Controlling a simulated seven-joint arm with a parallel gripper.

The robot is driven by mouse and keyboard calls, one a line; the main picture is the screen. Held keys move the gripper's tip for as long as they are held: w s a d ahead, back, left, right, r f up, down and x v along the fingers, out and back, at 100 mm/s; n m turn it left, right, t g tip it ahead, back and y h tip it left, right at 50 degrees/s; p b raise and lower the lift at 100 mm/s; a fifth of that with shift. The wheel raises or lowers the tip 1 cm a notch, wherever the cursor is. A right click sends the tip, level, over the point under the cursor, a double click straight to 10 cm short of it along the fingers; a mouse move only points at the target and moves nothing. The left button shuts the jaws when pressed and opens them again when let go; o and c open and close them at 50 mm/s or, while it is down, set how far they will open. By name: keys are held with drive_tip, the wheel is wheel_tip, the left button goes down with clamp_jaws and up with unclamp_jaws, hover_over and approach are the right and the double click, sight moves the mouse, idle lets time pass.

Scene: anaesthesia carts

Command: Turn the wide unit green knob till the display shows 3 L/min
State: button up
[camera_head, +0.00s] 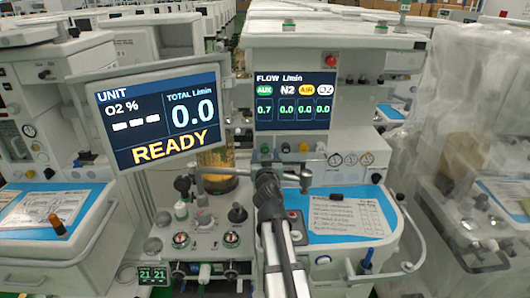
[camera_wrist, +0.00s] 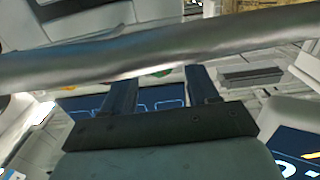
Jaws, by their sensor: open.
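The wide unit (camera_head: 345,42) stands in the middle. Its flow display (camera_head: 296,100) reads 0.7 under the green AUX label and 0.0 under N2, AIR and O2. The green knob (camera_head: 265,148) is at the left end of a knob row below the display. My gripper (camera_head: 268,182) is below the green knob, apart from it in the head view. In the wrist view my gripper (camera_wrist: 162,88) has its two dark fingers spread with nothing held. A small green patch (camera_wrist: 163,72), perhaps the knob, shows between them, mostly hidden by a grey bar.
The grey bar (camera_wrist: 80,62) crosses the wrist view in front of the fingers. Black, yellow and pale knobs (camera_head: 303,147) sit right of the green one. A tilted READY screen (camera_head: 158,114) stands at left. A blue work surface (camera_head: 340,236) with papers lies at lower right.

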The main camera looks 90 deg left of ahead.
sight(265, 151)
drive_tip(key=d, duration=1)
drive_tip(key=a, duration=1.3)
drive_tip(key=shift+a, duration=0.35)
drive_tip(key=c, duration=1)
drive_tip(key=shift+c, duration=0.2)
